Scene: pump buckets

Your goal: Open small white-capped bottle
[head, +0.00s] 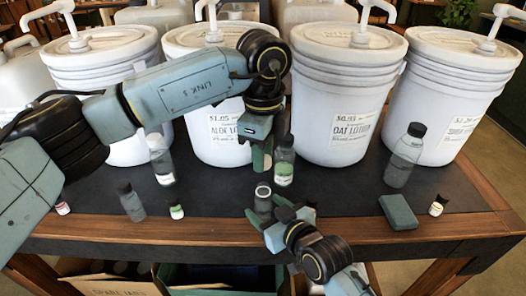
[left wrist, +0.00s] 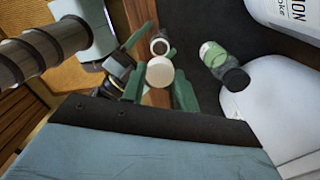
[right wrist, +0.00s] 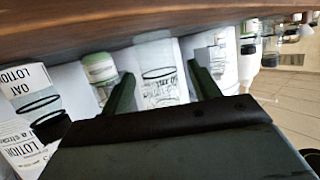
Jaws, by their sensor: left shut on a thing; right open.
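My left gripper (head: 262,158) is shut on a round white cap (left wrist: 160,73), which shows between its fingers in the left wrist view. The small open bottle (head: 263,203) stands upright near the table's front edge, below the left gripper, with its round mouth (left wrist: 159,46) showing. The cap is apart from the bottle, above it. My right gripper (head: 281,212) is open at the bottle, partly hiding it in the head view. In the right wrist view the clear bottle (right wrist: 160,88) shows between its spread fingers; whether they touch it I cannot tell.
A dark-capped bottle with a green label (head: 284,165) stands just behind. Other bottles stand left (head: 160,158) and right (head: 405,155). A grey-green block (head: 398,212) lies at right. Large white pump buckets (head: 347,90) line the back.

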